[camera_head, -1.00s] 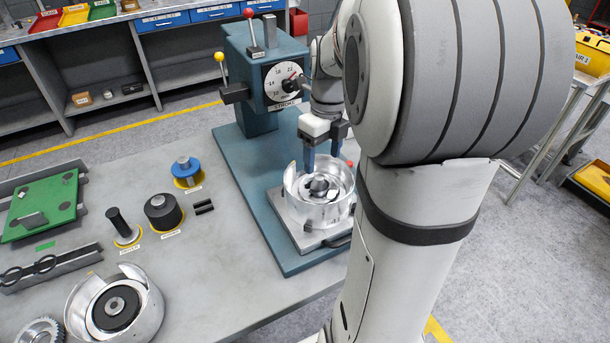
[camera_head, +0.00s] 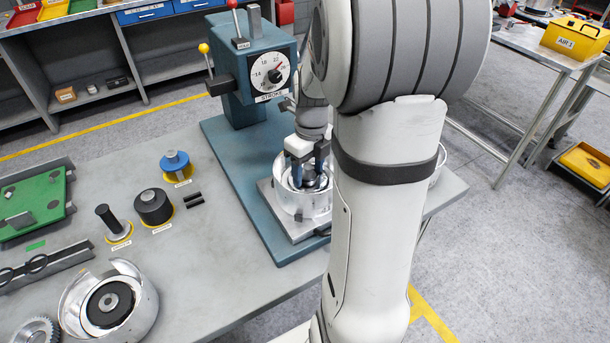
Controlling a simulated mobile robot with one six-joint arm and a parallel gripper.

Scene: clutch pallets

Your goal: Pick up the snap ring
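My gripper (camera_head: 310,178) points down inside the silver drum (camera_head: 290,204) on the press plate. Its two blue-tipped fingers stand apart on either side of the dark hub parts in the drum's middle. I cannot tell whether they touch or hold anything. I cannot clearly make out a snap ring in the drum; the fingers, the drum wall and my arm hide much of its inside. Two dark ring shapes (camera_head: 37,263) lie on the dark rack at the left of the bench, too small to identify surely.
The teal press (camera_head: 253,68) with its dial stands behind the drum. A second silver drum (camera_head: 142,318) is at front left. A black handled tool (camera_head: 112,222), black cylinder (camera_head: 153,207) and blue spool (camera_head: 174,163) stand on the bench (camera_head: 215,285). A green board (camera_head: 40,200) lies left.

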